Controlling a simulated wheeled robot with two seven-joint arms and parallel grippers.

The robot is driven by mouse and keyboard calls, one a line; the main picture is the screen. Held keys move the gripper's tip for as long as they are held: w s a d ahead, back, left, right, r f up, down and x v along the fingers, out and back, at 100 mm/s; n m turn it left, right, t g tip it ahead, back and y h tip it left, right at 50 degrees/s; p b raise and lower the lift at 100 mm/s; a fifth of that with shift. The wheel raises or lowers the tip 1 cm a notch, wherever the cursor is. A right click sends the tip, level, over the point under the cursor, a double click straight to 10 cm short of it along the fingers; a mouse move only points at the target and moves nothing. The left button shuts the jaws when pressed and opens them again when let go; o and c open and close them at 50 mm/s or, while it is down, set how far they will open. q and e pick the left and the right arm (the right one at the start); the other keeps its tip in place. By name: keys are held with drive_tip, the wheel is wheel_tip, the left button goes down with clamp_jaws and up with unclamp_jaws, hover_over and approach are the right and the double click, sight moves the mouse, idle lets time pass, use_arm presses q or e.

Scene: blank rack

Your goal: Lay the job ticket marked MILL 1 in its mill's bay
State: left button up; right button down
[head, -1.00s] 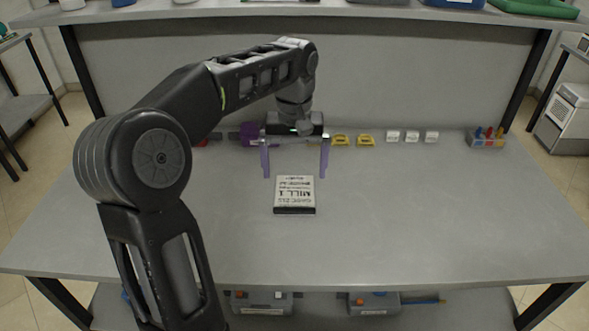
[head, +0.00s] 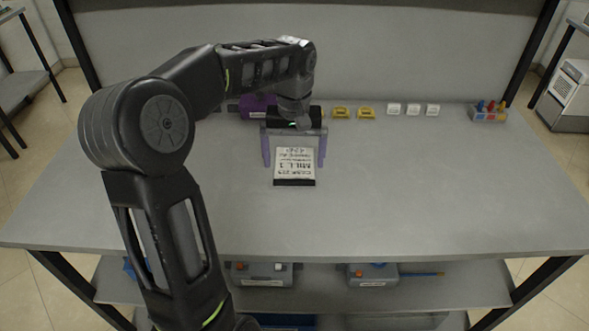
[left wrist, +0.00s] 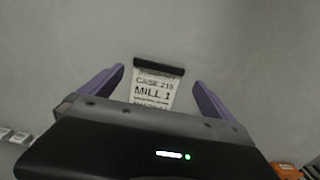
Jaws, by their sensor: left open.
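The job ticket (head: 294,160), a white card with a dark edge strip, lies on the grey worktop and reads MILL 1, upside down in the head view. In the left wrist view the ticket (left wrist: 152,92) reads CASE 218 and MILL 1, partly hidden by the gripper body. My left gripper (head: 294,158) is open and empty, its purple fingers over the two sides of the ticket with space on both sides. Whether the fingertips are level with the card is unclear. My right gripper is not in view. I cannot make out a bay marked for the mill.
Along the back of the worktop (head: 450,190) stand yellow pieces (head: 366,112), white blocks (head: 413,109) and a holder with coloured items (head: 488,111). A purple object (head: 256,103) is partly behind my arm. Grey boxes (head: 372,274) sit on the lower shelf. The right worktop is clear.

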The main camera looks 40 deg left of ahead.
sight(294, 181)
use_arm(q)
drive_tip(key=shift+f, duration=0.65)
drive_tip(key=shift+w+f+p, duration=0.1)
drive_tip(key=shift+f+p, duration=0.55)
drive_tip(key=shift+f, duration=2)
drive_tip(key=c, duration=1.1)
drive_tip(key=shift+r, duration=0.2)
